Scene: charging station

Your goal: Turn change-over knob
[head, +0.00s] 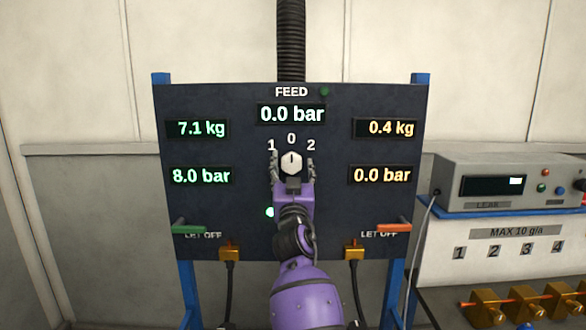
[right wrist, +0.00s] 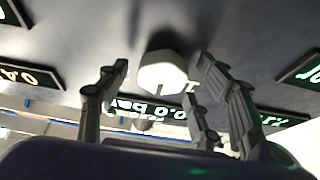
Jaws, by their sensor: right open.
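The change-over knob (head: 291,161) is a white, faceted knob in the middle of the dark panel (head: 250,220), below the marks 1, 0 and 2. Its dark pointer line stands upright, towards 0. My right gripper (head: 292,166) is open, with its fingers on the left and right sides of the knob. In the right wrist view the knob (right wrist: 162,74) shows between the spread fingers (right wrist: 163,70), with a gap on the left side; contact on the right cannot be told. My left gripper is not in view.
A green let-off lever (head: 188,224) and an orange one (head: 394,227) stick out low on the panel. The feed display (head: 291,114) reads 0.0 bar. A grey leak tester (head: 505,182) stands at right, above several brass fittings (head: 487,304). A black hose (head: 290,40) runs up.

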